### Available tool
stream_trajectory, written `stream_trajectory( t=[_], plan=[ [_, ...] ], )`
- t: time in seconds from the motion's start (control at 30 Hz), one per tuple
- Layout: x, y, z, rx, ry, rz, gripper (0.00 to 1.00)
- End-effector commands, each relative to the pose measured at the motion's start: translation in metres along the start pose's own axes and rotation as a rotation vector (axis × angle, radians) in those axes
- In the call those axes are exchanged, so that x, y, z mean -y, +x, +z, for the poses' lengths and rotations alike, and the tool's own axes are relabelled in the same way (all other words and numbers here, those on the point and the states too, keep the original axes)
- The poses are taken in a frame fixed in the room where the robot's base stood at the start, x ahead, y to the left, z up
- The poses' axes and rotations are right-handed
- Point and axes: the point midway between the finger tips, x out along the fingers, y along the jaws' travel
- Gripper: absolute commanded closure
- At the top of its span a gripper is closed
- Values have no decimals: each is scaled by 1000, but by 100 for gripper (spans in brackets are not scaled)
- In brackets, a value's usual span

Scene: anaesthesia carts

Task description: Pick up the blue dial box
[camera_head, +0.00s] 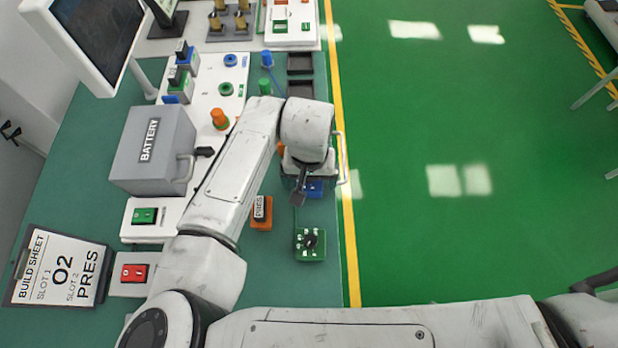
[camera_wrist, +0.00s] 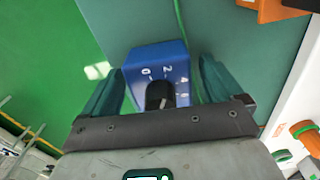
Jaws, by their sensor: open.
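The blue dial box (camera_head: 314,188) stands on the green bench top near its right edge, mostly hidden under my wrist in the head view. In the wrist view the blue dial box (camera_wrist: 158,60) shows white numbers and a black knob. My gripper (camera_wrist: 158,88) is open, with one teal finger on each side of the box. Narrow gaps seem to show between fingers and box. In the head view my gripper (camera_head: 308,186) points down over the box; its fingertips are mostly hidden.
A grey battery case (camera_head: 152,150) and a build sheet (camera_head: 62,268) lie to the left. The bench edge with a yellow floor line (camera_head: 350,250) is to the right.

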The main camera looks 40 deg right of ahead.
Motion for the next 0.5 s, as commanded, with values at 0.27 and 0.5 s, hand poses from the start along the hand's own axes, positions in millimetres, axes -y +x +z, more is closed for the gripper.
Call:
stream_trajectory(
  t=[0.27, 0.5],
  plan=[
    [0, 0, 0, 0, 0, 0, 15],
    [0, 0, 0, 0, 0, -1, 38]
  ],
)
